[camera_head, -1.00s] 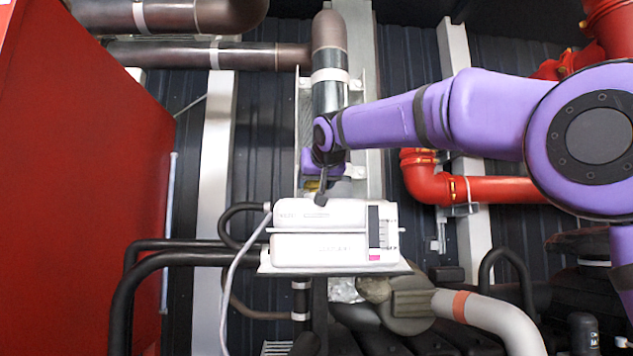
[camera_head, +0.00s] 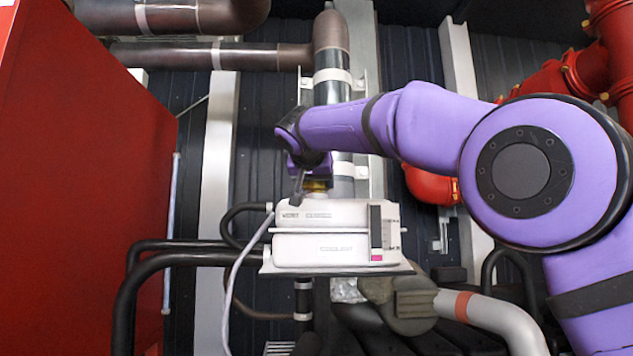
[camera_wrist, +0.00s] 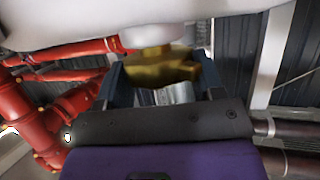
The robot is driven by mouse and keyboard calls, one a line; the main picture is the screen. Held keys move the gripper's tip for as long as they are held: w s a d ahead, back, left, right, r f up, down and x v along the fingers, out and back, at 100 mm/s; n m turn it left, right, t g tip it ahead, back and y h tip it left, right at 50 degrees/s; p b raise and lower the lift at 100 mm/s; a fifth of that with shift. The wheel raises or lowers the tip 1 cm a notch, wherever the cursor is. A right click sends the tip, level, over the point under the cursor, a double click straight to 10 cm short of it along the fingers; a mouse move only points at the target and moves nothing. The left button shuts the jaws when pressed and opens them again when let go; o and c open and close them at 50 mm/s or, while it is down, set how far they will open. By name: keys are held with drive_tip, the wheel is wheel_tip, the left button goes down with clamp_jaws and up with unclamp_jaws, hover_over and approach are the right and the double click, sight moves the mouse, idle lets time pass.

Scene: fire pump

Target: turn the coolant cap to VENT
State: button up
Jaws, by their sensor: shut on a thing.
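The white coolant tank (camera_head: 330,248) faces me in the head view, with a dark level gauge at its right end. The yellow-brass coolant cap (camera_head: 316,186) sits on top of the tank, mostly hidden behind my gripper. In the wrist view the lobed cap (camera_wrist: 160,75) lies between the two dark fingers. My gripper (camera_wrist: 162,85) is shut on the cap, one finger on each side. It also shows in the head view (camera_head: 312,180), above the tank. Any VENT marking is hidden or too small to read.
A red cabinet (camera_head: 80,190) fills the left side. Black hoses (camera_head: 170,260) run to the tank's left. A vertical pipe (camera_head: 330,80) stands behind the cap. Red pipes (camera_head: 432,185) lie at the right behind my arm. A grey cable (camera_head: 240,265) hangs down the tank's left end.

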drive_tip(key=o, duration=0.9)
drive_tip(key=v, duration=1)
drive_tip(key=shift+s+r, duration=0.1)
drive_tip(key=shift+s, duration=0.25)
